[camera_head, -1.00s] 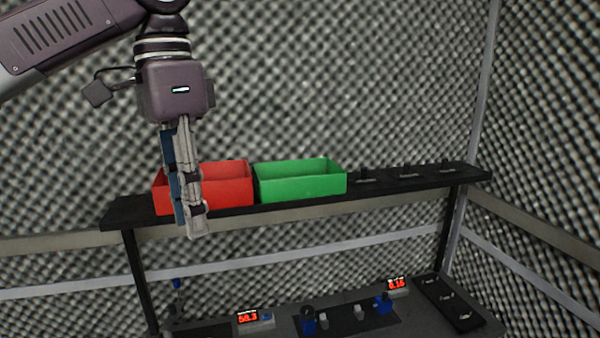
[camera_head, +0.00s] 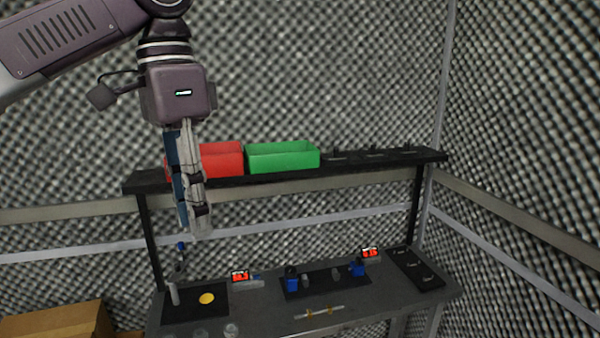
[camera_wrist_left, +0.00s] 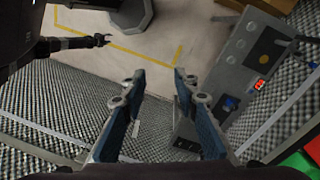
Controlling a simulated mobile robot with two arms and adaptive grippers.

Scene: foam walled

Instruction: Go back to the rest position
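My left gripper (camera_head: 196,228) hangs down at the left of the head view, in front of the red bin and shelf as seen from there. In the left wrist view its two fingers (camera_wrist_left: 160,74) are apart with nothing between them, so it is open and empty. A dark, gripper-like arm end (camera_wrist_left: 103,41) shows at the upper left of the left wrist view. It looks like my right gripper, but it is too small to tell its state.
A red bin (camera_head: 222,160) and a green bin (camera_head: 282,157) stand on the black shelf (camera_head: 340,170). Below is a grey workbench (camera_head: 262,315) with small parts and red displays. A cardboard box (camera_head: 55,325) is at lower left. Pale floor (camera_wrist_left: 85,75) is open beside the bench.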

